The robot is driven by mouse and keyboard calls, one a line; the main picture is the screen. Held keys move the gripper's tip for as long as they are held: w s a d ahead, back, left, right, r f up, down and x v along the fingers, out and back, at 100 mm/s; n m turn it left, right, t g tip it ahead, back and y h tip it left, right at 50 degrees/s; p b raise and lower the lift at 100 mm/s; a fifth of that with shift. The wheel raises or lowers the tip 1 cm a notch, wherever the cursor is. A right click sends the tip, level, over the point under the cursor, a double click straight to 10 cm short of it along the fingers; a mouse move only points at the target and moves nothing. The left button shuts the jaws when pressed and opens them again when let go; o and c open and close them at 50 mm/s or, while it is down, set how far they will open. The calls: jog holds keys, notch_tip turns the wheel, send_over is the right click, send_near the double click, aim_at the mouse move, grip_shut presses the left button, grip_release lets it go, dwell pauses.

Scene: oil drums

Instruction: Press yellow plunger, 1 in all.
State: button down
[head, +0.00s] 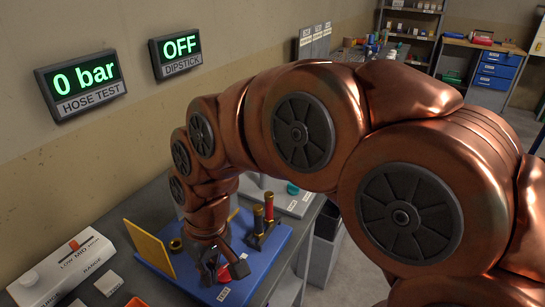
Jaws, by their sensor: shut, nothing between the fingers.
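A blue board (190,285) lies on the grey bench below my arm. Two small upright cylinders stand on its right side in dark holders: a yellowish-gold one (258,218) and a red one (268,206) just behind it. I cannot tell for sure which part is the yellow plunger. A yellow upright plate (150,247) stands at the board's left, with a brass ring (176,244) beside it. My gripper (221,270) points down over the front of the board, shut and empty, left of and nearer than the cylinders. My wrist hides the board's middle.
A white device marked LOW MID RANGE (65,268) lies at the left. Wall displays read 0 bar, HOSE TEST (82,82) and OFF, DIPSTICK (176,50). A grey bin (325,240) stands right of the bench. Shelves and a blue drawer unit (496,72) are far back.

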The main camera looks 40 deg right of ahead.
jog(key=w+d+r+m+t+p, duration=0.1)
jog(key=w+d, duration=0.3)
jog(key=w, duration=0.4)
jog(key=w+d+r+m+t+y+p, duration=0.1)
jog(key=w+d+r+t, duration=0.2)
jog(key=w+d, duration=0.2)
jog(key=w+d+r+m+t+p, duration=0.1)
jog(key=w+d, duration=0.3)
jog(key=w, duration=0.7)
jog(key=shift+w+d+r+m+t+y, duration=0.1)
jog(key=shift+d+r+m+t+y, duration=0.1)
jog(key=shift+r, duration=0.2)
jog(key=shift+d+r+m+t+y, duration=0.1)
jog(key=shift+r+m+t+y, duration=0.1)
jog(key=shift+r, duration=0.15)
jog(key=w+d+f+m+t+h+p, duration=0.1)
jog(key=d+m+h, duration=0.1)
jog(key=d, duration=1.3)
jog(key=w+d+f+m+t+h+p, duration=0.1)
jog(key=d+m, duration=0.3)
jog(key=d, duration=1.2)
jog(key=shift+w+d+f+m+t+h, duration=0.2)
jog(key=shift+w+f+m+t+h, duration=0.2)
jog(key=shift+w+f+t+h, duration=0.25)
jog(key=shift+f, duration=0.15)
notch_tip(320, 180, down, 7)
jog(key=shift+b, duration=0.35)
jog(key=shift+f+b, duration=0.65)
jog(key=shift+f, duration=0.15)
